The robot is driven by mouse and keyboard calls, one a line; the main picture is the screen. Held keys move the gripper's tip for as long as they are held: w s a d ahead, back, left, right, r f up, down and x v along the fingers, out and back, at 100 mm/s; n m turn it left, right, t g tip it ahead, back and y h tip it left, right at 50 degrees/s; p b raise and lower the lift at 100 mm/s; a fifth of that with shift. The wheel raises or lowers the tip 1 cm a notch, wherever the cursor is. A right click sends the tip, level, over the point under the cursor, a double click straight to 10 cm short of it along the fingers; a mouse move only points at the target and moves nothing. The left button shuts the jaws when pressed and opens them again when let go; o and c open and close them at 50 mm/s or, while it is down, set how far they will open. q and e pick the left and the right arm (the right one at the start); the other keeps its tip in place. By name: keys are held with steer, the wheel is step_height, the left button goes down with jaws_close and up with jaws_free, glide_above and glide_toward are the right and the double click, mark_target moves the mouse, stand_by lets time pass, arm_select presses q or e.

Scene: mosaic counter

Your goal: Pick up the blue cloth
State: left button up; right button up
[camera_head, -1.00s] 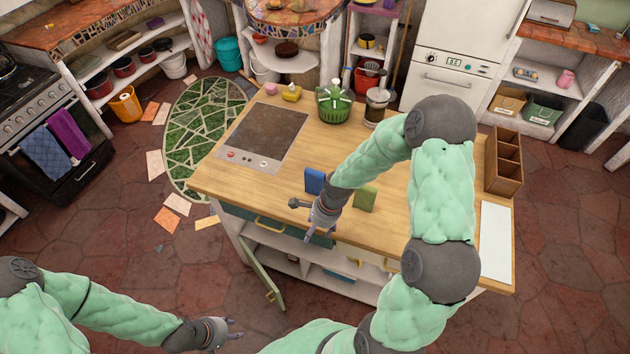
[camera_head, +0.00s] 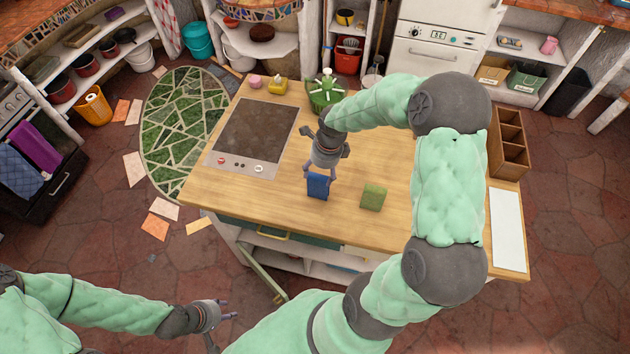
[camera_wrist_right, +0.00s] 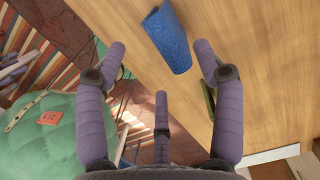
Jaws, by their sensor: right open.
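A blue cloth (camera_head: 318,187) stands folded on the wooden counter, near its front edge. My right gripper (camera_head: 320,169) is just above and behind it, fingers pointing down. In the right wrist view, the blue cloth (camera_wrist_right: 168,40) lies beyond the open, empty fingers of the right gripper (camera_wrist_right: 160,50), in line with the gap between them. I see no contact. My left gripper (camera_head: 225,309) is low at the front left, away from the counter, its small fingers apart and empty.
A green cloth (camera_head: 373,197) stands to the right of the blue one. A cooktop (camera_head: 252,137) lies to the left; a green container (camera_head: 322,95) is behind my right wrist. A wooden organizer (camera_head: 508,145) and white board (camera_head: 508,230) are at the right. A cabinet door (camera_head: 262,274) hangs open below.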

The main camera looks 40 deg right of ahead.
mark_target(318, 178)
steer(key=f, duration=0.3)
steer(key=shift+w+a+f, duration=0.1)
steer(key=shift+w+f, duration=0.15)
steer(key=shift+w, duration=0.15)
steer(key=f, duration=0.5)
steer(key=shift+w, duration=0.25)
steer(key=shift+r, duration=0.1)
steer(key=c, duration=1.3)
